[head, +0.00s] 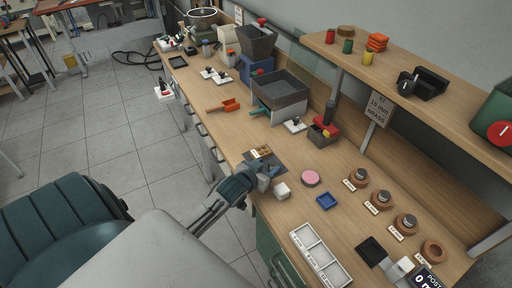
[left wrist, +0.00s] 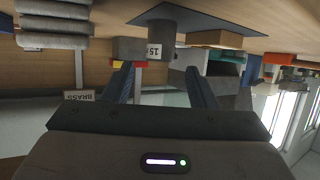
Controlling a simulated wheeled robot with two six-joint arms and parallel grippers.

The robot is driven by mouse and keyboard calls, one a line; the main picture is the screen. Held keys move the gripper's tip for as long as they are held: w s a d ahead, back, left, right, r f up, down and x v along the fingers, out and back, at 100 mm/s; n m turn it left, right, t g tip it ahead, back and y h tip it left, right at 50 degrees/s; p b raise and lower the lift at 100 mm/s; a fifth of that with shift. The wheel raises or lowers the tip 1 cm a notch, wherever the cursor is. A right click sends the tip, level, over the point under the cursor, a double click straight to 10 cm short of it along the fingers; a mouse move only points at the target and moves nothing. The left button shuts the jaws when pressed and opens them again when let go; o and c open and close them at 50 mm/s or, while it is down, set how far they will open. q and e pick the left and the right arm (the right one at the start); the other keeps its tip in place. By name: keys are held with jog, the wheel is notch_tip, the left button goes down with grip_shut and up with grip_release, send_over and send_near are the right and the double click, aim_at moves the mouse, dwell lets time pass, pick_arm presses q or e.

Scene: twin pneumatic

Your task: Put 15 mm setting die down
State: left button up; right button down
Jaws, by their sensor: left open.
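My left gripper (head: 268,172) is low over the near edge of the bench, by a dark plate (head: 277,158). In the left wrist view, which is upside down, its two fingers (left wrist: 160,80) are spread apart. The 15 mm setting die (left wrist: 160,32), a grey piece with a white "15" label, stands on the dark plate (left wrist: 205,20) just beyond and between the fingertips. I see no finger clearly pressing on it. In the head view the gripper mostly hides the die. My right gripper is not in view.
Labelled wooden rings (head: 433,251) stand further right, several holding metal pieces. A white divided tray (head: 320,257) lies at the front edge.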

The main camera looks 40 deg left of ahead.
pick_arm(q)
jog(key=b+v, duration=0.1)
jog(key=v, duration=0.8)
jog(key=shift+s+r+b, duration=0.15)
jog(key=shift+s+b, duration=0.2)
